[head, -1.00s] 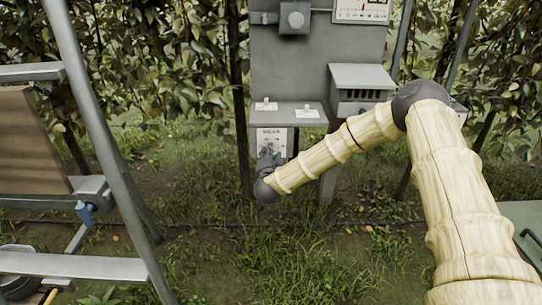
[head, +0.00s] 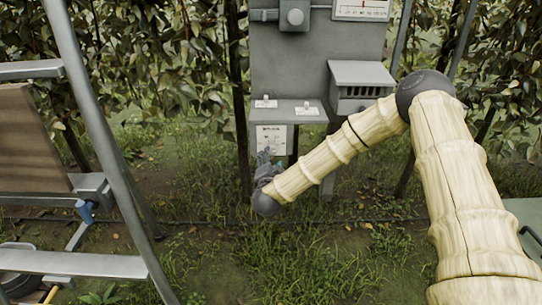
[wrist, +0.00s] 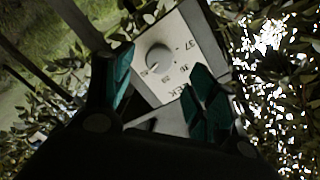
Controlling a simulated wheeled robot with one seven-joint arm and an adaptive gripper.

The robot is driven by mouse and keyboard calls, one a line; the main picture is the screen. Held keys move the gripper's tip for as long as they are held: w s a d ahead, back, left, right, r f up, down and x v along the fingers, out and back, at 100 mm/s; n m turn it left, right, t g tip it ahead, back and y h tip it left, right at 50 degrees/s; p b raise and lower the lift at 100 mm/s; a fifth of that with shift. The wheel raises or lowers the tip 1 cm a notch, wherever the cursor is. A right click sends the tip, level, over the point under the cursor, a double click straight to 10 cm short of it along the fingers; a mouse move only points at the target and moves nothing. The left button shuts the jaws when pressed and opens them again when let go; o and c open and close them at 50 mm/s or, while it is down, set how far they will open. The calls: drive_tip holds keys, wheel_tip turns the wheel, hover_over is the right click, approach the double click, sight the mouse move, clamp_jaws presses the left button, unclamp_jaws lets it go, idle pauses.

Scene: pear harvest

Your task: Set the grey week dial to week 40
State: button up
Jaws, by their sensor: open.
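The grey week dial (wrist: 158,58) is a round knob on a white panel in the wrist view. The panel carries rotated numbers; 37 is legible and the others are too small to read surely. A small light mark shows near the knob's lower edge, but I cannot tell which number it points to. In the head view the white panel (head: 271,134) hangs below a grey shelf, and the knob is not discernible. My gripper (wrist: 162,62) is open, its teal-padded fingers apart on either side of the dial in the picture, with nothing between them. In the head view my gripper (head: 265,160) is just below the panel.
A grey shelf (head: 287,111) with small white labels projects above the panel. A grey box (head: 361,80) with slots is to its right. A ladder (head: 100,130) stands at the left. Foliage is behind, with open grass in front.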

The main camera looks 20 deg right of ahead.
drive_tip(key=v, duration=0.5)
drive_tip(key=shift+s+a, duration=0.15)
drive_tip(key=shift+s, duration=0.25)
drive_tip(key=shift+f, duration=0.1)
drive_tip(key=s+a+f+n+g+y+p, duration=0.3)
drive_tip(key=s+a+f+n+g, duration=0.15)
drive_tip(key=s+f, duration=0.55)
drive_tip(key=s+a+f+n+g+y+p, duration=0.3)
drive_tip(key=s+f+n+y, duration=0.15)
drive_tip(key=s+f, duration=0.65)
drive_tip(key=s+d+n+g+h+p, duration=0.1)
drive_tip(key=s+d+n+g+p, duration=0.1)
drive_tip(key=s, duration=1.3)
drive_tip(key=s+d+n+g+h+p, duration=0.1)
drive_tip(key=s+d+g, duration=0.4)
drive_tip(key=s, duration=1.1)
drive_tip(key=shift+d+n+g+p, duration=0.15)
drive_tip(key=shift+n+g+p, duration=0.55)
drive_tip(key=shift+n+g, duration=0.2)
drive_tip(key=shift+r, duration=0.1)
